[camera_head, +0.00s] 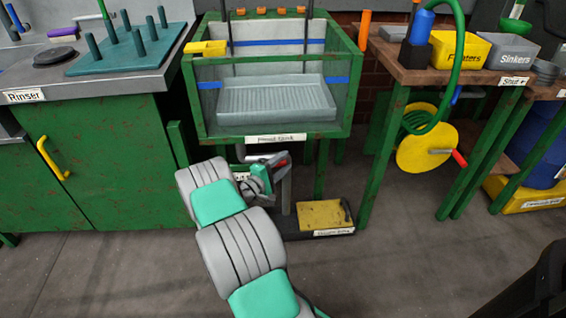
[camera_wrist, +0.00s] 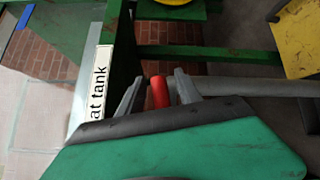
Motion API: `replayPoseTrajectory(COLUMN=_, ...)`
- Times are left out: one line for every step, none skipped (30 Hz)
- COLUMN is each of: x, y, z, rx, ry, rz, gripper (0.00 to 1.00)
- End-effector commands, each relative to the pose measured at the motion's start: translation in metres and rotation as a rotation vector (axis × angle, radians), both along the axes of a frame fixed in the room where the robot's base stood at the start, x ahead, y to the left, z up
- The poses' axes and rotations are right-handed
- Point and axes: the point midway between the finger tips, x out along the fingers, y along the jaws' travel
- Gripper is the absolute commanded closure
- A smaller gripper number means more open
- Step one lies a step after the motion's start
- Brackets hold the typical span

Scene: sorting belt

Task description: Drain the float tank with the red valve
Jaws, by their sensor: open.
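The float tank (camera_head: 270,128) is a green-framed glass tank with a grey perforated tray inside and a blue line on its walls. Its label also shows at the left of the wrist view (camera_wrist: 99,84). The red valve (camera_head: 283,163) is a small handle below the tank's front edge, partly hidden by my gripper. In the wrist view the red valve handle (camera_wrist: 159,92) lies between my two grey fingers. My gripper (camera_wrist: 160,78) is open around it, with small gaps on both sides. My gripper (camera_head: 273,166) is small and partly hidden in the head view.
A grey pipe (camera_wrist: 250,87) runs beside the valve. A yellow-topped foot pedal (camera_head: 325,214) stands on the floor below. The Rinser cabinet (camera_head: 95,165) is left. A yellow hose reel (camera_head: 420,150) and a bench with Floaters (camera_head: 457,52) and Sinkers (camera_head: 512,55) bins are right.

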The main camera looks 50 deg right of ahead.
Motion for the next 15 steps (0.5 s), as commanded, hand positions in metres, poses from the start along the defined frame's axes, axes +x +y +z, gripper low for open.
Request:
replayPoseTrajectory(x=0.0002, y=0.0001, z=0.0003, rx=0.000, ry=0.000, rz=0.000, gripper=0.59)
replayPoseTrajectory(x=0.0002, y=0.0002, z=0.0003, rx=0.000, ry=0.000, rz=0.000, gripper=0.59)
replayPoseTrajectory(x=0.0002, y=0.0003, z=0.0004, rx=0.000, ry=0.000, rz=0.000, gripper=0.59)
replayPoseTrajectory(x=0.0002, y=0.0003, z=0.0004, rx=0.000, ry=0.000, rz=0.000, gripper=0.60)
replayPoseTrajectory(x=0.0002, y=0.0003, z=0.0004, rx=0.000, ry=0.000, rz=0.000, gripper=0.63)
replayPoseTrajectory(x=0.0002, y=0.0004, z=0.0005, rx=0.000, ry=0.000, rz=0.000, gripper=0.66)
replayPoseTrajectory(x=0.0002, y=0.0004, z=0.0005, rx=0.000, ry=0.000, rz=0.000, gripper=0.68)
replayPoseTrajectory(x=0.0002, y=0.0004, z=0.0005, rx=0.000, ry=0.000, rz=0.000, gripper=0.71)
replayPoseTrajectory(x=0.0002, y=0.0004, z=0.0005, rx=0.000, ry=0.000, rz=0.000, gripper=0.74)
replayPoseTrajectory(x=0.0003, y=0.0005, z=0.0005, rx=0.000, ry=0.000, rz=0.000, gripper=0.77)
replayPoseTrajectory(x=0.0003, y=0.0005, z=0.0005, rx=0.000, ry=0.000, rz=0.000, gripper=0.79)
replayPoseTrajectory(x=0.0003, y=0.0005, z=0.0005, rx=0.000, ry=0.000, rz=0.000, gripper=0.82)
replayPoseTrajectory(x=0.0003, y=0.0005, z=0.0005, rx=0.000, ry=0.000, rz=0.000, gripper=0.85)
replayPoseTrajectory(x=0.0003, y=0.0005, z=0.0006, rx=0.000, ry=0.000, rz=0.000, gripper=0.87)
replayPoseTrajectory(x=0.0003, y=0.0005, z=0.0006, rx=0.000, ry=0.000, rz=0.000, gripper=0.91)
